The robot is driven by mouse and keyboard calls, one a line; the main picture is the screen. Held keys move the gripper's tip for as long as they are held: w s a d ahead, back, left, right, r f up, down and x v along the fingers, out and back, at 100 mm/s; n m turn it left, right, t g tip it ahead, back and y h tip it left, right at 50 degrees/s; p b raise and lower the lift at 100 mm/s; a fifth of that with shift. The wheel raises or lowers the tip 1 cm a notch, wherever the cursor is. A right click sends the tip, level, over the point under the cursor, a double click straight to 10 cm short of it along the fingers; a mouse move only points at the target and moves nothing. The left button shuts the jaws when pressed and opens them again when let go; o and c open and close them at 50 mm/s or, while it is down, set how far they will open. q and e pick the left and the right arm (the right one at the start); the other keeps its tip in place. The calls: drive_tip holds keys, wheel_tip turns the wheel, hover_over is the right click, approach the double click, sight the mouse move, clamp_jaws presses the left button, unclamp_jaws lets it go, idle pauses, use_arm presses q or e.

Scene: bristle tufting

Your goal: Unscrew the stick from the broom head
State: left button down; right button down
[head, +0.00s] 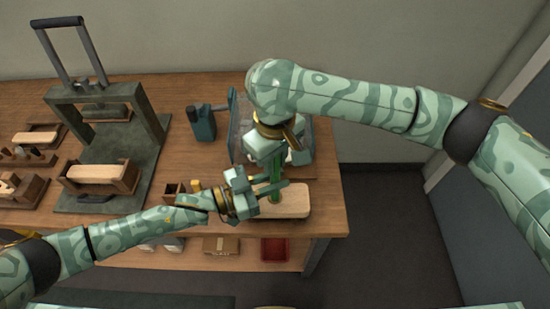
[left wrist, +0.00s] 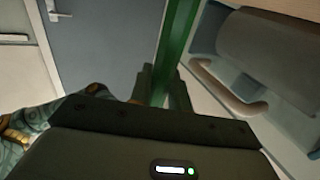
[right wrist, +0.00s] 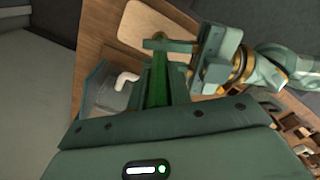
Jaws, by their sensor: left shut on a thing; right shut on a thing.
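The pale wooden broom head (head: 293,203) lies at the front right of the workbench, and part of it shows in the right wrist view (right wrist: 145,27). The green stick (head: 275,172) stands up from it. My left gripper (head: 272,188) is shut on the stick low down, just above the broom head; its fingers and the stick (left wrist: 178,45) show in the left wrist view. My right gripper (head: 274,153) is shut on the stick higher up, pointing down. The stick (right wrist: 158,82) runs between its fingers in the right wrist view. The stick's joint with the head is mostly hidden.
A grey clear-sided bin (head: 240,130) stands behind the stick, close to my right gripper. A teal device (head: 202,123) and a press with a tall handle (head: 110,150) stand further left. The bench's right edge is near the broom head.

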use_arm(q)
drive_tip(key=shift+a, duration=0.15)
use_arm(e)
drive_tip(key=shift+w+d, duration=0.1)
drive_tip(key=c, duration=1.3)
unclamp_jaws()
